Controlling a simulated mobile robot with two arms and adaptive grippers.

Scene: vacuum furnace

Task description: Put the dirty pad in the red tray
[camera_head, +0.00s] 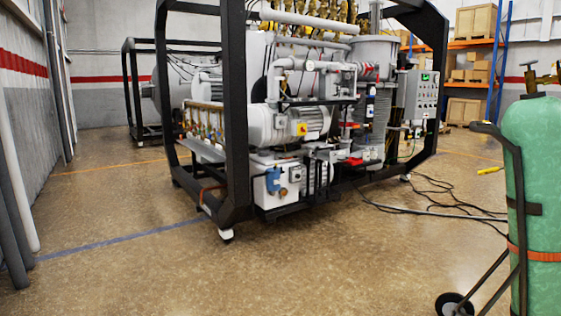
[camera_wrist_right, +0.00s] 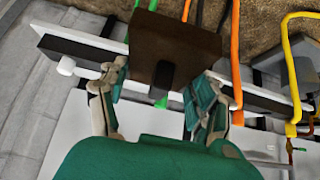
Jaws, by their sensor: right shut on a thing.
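In the right wrist view my right gripper (camera_wrist_right: 160,88), green with grey finger links, is shut on a dark brown block-like pad (camera_wrist_right: 172,38). The pad sticks out beyond the fingertips, and a darker stem-like part of it lies between the fingers. I cannot tell how dirty it is. No red tray shows clearly. In the head view a small flat red thing (camera_head: 353,161) sits low on the furnace machine, too small to tell whether it is the tray. Neither gripper shows in the head view.
The black-framed furnace machine (camera_head: 237,110) stands ahead. A green gas cylinder (camera_head: 533,165) on a cart stands at the right. Black cables (camera_head: 435,190) lie on the floor. The floor at front left is clear. Colored hoses and a white rail (camera_wrist_right: 75,49) show beyond the right gripper.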

